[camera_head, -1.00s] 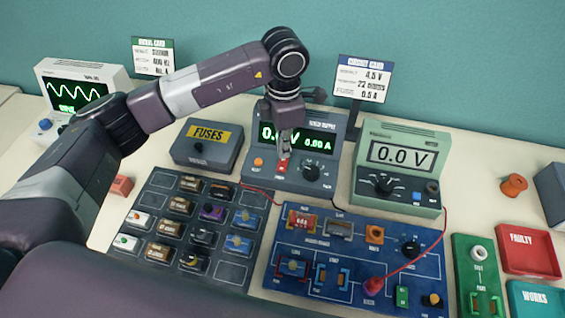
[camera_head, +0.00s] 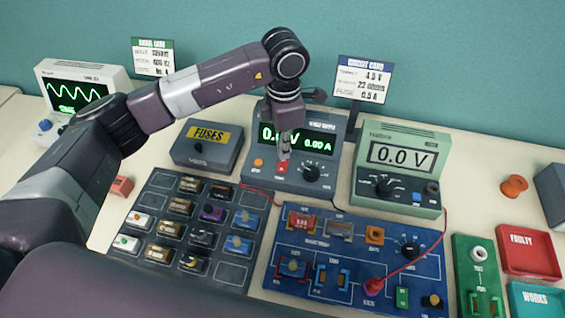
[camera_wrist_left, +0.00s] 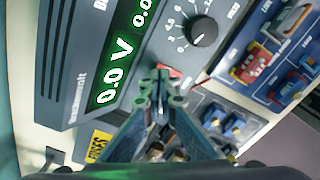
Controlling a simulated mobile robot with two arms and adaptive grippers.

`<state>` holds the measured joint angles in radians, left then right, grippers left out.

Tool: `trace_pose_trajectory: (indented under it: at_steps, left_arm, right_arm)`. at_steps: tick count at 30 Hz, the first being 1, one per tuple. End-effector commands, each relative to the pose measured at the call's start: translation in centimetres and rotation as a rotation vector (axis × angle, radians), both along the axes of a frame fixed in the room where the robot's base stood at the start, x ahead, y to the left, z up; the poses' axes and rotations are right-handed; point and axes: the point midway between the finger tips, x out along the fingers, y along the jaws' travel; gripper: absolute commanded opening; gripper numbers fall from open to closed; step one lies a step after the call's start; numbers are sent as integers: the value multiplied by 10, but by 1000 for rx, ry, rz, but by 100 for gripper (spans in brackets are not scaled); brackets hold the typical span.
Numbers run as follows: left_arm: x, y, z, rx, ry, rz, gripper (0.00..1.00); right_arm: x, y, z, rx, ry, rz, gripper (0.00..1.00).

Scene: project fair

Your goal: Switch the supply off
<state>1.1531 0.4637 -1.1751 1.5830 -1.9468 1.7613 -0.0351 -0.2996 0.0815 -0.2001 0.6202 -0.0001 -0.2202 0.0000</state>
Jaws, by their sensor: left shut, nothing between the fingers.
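The bench supply (camera_head: 318,150) stands at the back middle of the table, with a green display reading 0.0 V and 0.00 A, partly hidden by my arm. Its red switch (camera_head: 281,168) is low on the front panel, between an orange button (camera_head: 258,163) and a black knob (camera_head: 312,172). My left gripper (camera_head: 283,157) is shut and empty, its tips at the red switch; whether they touch I cannot tell. In the left wrist view the shut fingertips (camera_wrist_left: 162,75) are beside the red switch (camera_wrist_left: 172,72), partly covering it. My right gripper is not in view.
A green meter (camera_head: 400,165) reading 0.0 V stands right of the supply, and a grey fuse box (camera_head: 190,152) left. In front lie a dark parts tray (camera_head: 228,272) and a blue circuit board (camera_head: 335,218). Red FAULTY (camera_head: 530,262) and teal WORKS (camera_head: 525,290) trays are at the right.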

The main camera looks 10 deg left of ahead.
Motion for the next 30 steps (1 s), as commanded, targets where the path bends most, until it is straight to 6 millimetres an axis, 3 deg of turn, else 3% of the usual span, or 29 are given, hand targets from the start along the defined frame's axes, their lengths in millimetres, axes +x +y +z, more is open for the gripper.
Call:
trace_pose_trajectory:
  at_steps: [30]
  left_arm:
    - [0, 0, -14, 0, 0, 0, 0]
  right_arm:
    - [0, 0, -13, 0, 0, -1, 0]
